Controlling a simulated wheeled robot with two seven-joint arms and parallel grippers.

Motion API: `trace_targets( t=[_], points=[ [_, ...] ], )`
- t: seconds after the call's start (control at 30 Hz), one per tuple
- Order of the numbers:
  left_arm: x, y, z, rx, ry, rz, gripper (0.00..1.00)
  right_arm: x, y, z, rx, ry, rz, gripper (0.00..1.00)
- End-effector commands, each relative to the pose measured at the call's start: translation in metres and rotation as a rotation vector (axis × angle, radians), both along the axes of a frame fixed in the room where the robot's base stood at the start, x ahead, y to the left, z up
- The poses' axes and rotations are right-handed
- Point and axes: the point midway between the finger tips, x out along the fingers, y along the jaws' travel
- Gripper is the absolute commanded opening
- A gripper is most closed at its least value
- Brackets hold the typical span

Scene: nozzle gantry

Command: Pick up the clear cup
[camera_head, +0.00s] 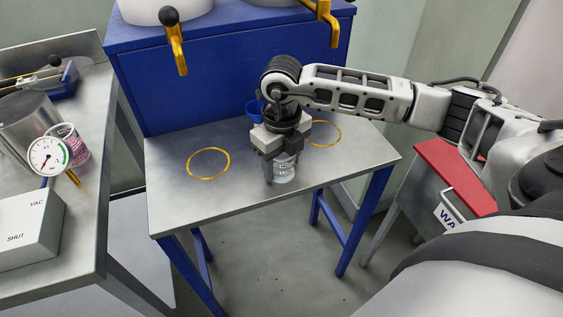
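The clear cup (284,172) is at the middle of the small metal-topped table (230,148), upright, with dark markings on its side. My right gripper (281,166) points down over it, with its fingers at the cup's sides. The gripper and its fingers hide the cup's rim and part of its wall. I cannot tell whether the fingers press on the cup or stand just clear of it. The cup's bottom looks to be at or very near the tabletop. My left gripper is not in view.
A blue cabinet with yellow nozzles (177,50) stands behind. Two yellow rings (208,177) mark the tabletop. A blue cup (254,109) is behind my gripper. The left bench holds a gauge (47,156), a clear cup with pink contents (78,150) and a white VAC box (30,228).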

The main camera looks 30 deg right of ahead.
Motion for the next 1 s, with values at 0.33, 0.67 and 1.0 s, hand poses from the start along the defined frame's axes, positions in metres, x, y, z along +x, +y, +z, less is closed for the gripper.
trace_targets(
  t=[0.33,0.67,1.0],
  points=[
    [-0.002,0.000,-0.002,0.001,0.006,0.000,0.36,0.000,0.000,0.001,0.000,-0.001,0.000,0.27],
    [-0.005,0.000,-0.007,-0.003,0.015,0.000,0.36,0.001,0.000,0.024,0.001,-0.006,0.000,0.27],
    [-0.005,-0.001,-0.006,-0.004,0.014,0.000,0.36,-0.051,0.028,0.096,0.000,-0.006,0.009,0.27]
  ],
)
